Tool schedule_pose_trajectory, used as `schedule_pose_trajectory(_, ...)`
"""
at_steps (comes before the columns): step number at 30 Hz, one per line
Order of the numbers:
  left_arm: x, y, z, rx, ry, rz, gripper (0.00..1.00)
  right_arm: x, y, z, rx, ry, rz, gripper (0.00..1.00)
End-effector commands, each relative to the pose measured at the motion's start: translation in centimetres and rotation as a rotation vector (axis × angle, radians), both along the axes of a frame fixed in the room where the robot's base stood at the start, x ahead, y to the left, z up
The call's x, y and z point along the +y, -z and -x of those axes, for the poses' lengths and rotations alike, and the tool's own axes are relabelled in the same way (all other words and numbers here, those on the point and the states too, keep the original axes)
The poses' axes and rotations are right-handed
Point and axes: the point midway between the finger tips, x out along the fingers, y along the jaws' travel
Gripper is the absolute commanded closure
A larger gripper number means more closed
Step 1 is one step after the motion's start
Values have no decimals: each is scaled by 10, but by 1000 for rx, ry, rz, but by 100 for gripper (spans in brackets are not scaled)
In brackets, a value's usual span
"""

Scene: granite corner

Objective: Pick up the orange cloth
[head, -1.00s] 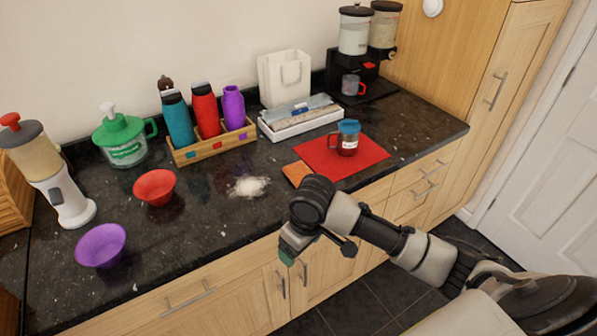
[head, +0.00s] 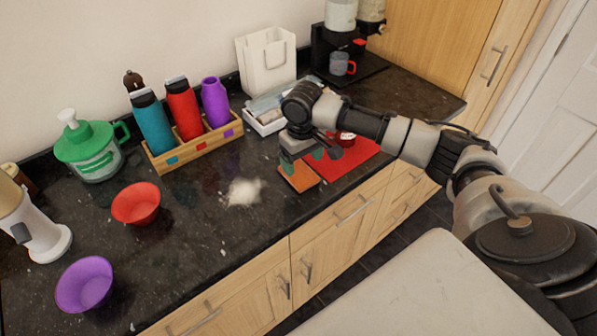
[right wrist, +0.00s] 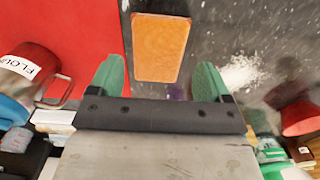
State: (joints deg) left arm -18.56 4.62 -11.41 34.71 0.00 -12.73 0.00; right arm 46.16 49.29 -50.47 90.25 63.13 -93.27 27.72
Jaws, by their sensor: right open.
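The orange cloth (head: 299,179) lies flat on the dark counter near its front edge, beside the red mat (head: 352,161). In the right wrist view the cloth (right wrist: 160,48) shows as an orange rectangle ahead of the fingers, centred between them. My right gripper (head: 313,157) is above the cloth's far side in the head view, hiding part of it. Its green fingers are spread apart and empty, as the right wrist view (right wrist: 158,80) also shows. My left gripper is not in view.
White powder (head: 243,191) lies left of the cloth. A red bowl (head: 136,204), a purple bowl (head: 85,285) and a bottle rack (head: 195,146) stand further left.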

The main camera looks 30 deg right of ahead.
Motion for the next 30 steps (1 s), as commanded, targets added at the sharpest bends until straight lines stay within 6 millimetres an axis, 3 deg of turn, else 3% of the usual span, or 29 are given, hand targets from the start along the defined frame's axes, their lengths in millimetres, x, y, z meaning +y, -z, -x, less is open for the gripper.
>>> schedule_pose_trajectory(10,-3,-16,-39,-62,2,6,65,-1,43,-1,1,-1,0,21)
schedule_pose_trajectory(20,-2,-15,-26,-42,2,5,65,-1,54,-1,-2,-2,1,21)
schedule_pose_trajectory(26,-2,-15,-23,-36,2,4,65,-1,54,-1,-1,-2,1,49)
schedule_pose_trajectory(30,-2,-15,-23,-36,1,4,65,-1,53,-1,-2,-2,1,51)
